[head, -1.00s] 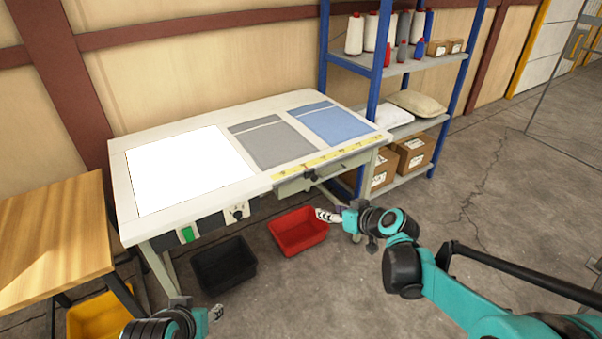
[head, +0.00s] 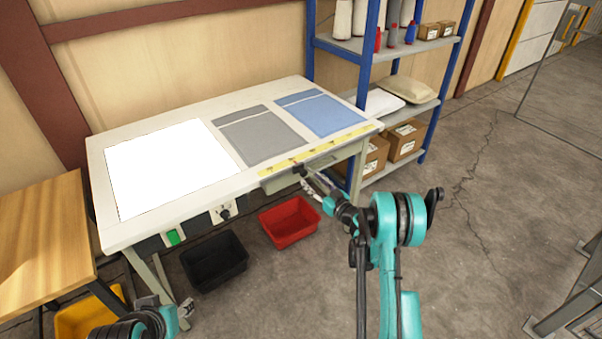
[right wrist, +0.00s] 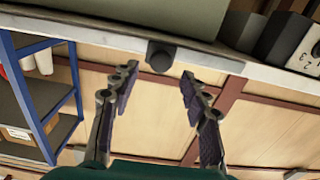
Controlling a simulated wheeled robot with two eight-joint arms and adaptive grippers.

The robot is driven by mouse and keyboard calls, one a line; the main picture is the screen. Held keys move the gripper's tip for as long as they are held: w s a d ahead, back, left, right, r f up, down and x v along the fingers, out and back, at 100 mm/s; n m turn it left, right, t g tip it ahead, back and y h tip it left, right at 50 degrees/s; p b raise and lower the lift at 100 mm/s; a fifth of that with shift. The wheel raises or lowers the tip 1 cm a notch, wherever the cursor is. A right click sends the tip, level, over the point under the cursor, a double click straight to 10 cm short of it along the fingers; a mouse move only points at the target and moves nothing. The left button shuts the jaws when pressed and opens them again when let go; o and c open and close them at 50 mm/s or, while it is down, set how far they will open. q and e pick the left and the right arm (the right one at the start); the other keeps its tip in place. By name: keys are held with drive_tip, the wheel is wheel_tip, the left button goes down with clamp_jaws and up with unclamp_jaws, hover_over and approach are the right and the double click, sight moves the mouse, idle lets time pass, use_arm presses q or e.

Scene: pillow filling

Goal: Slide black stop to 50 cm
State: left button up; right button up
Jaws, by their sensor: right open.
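The black stop (right wrist: 160,55) is a small dark knob on the table's pale front edge in the right wrist view. It lies just beyond my open right gripper (right wrist: 158,76), roughly centred between the fingertips, with nothing held. In the head view the stop (head: 300,169) shows at the front edge by the yellow ruler (head: 318,154), partly hidden by my right gripper (head: 316,184). The ruler's numbers are too small to read. My left gripper (head: 185,308) is low in the head view, away from the table; its jaws are unclear.
The worktable (head: 95,160) carries a white panel (head: 165,165), a grey cloth (head: 258,137) and a blue cloth (head: 322,113). A red bin (head: 290,222) and black bin (head: 215,262) stand on the floor. A blue shelf (head: 405,140) stands right of the table.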

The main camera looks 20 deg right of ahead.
sight(305, 173)
drive_tip(key=b+x, duration=0.1)
drive_tip(key=x, duration=0.4)
drive_tip(key=shift+w+f, duration=0.1)
drive_tip(key=shift+w, duration=0.05)
drive_tip(key=shift+w+a, duration=0.2)
drive_tip(key=shift+w, duration=0.15)
clamp_jaws()
